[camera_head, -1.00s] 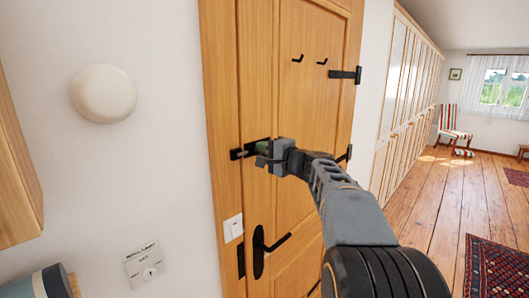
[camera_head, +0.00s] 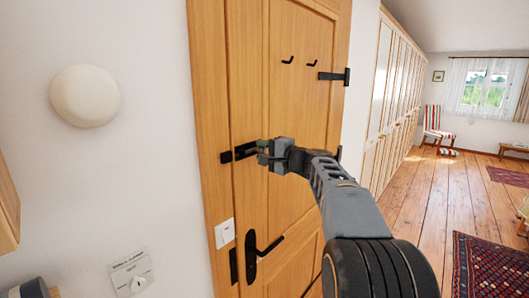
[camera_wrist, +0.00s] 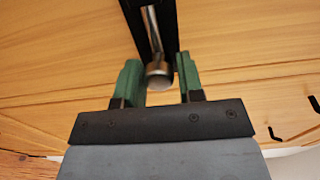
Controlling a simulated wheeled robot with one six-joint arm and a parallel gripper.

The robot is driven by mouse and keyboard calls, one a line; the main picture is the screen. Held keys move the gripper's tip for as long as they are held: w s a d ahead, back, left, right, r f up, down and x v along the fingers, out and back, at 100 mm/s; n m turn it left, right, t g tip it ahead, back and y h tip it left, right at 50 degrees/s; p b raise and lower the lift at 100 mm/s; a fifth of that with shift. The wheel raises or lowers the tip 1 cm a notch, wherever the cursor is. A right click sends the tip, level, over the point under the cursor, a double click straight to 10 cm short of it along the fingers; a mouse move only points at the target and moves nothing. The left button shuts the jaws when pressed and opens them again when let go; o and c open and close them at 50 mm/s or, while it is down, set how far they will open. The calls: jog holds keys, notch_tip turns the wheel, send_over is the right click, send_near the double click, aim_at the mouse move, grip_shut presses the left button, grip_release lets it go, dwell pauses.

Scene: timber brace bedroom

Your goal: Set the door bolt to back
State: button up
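The door bolt (camera_head: 240,153) is a black fitting across the left edge of the wooden door (camera_head: 290,190), above the handle. In the wrist view, its dark track (camera_wrist: 134,14) holds a bright metal rod, with a round metal knob (camera_wrist: 159,76) at the near end. My gripper (camera_head: 262,152) is at the bolt's right end and hides part of it. Its two green fingers (camera_wrist: 160,82) stand on either side of the knob, with narrow gaps showing. The fingers look open around the knob.
A black door handle (camera_head: 262,250) sits below the bolt, and a white switch (camera_head: 225,233) is on the frame to its left. Black hooks (camera_head: 300,62) and a hinge are higher on the door. Open wooden floor (camera_head: 410,215) lies to the right, with a patterned rug (camera_head: 490,265).

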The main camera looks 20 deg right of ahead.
jog(key=o, duration=0.3)
jog(key=b+v, duration=0.4)
jog(key=v, duration=0.9)
jog(key=shift+s+d+b, duration=0.2)
jog(key=shift+s+b, duration=0.15)
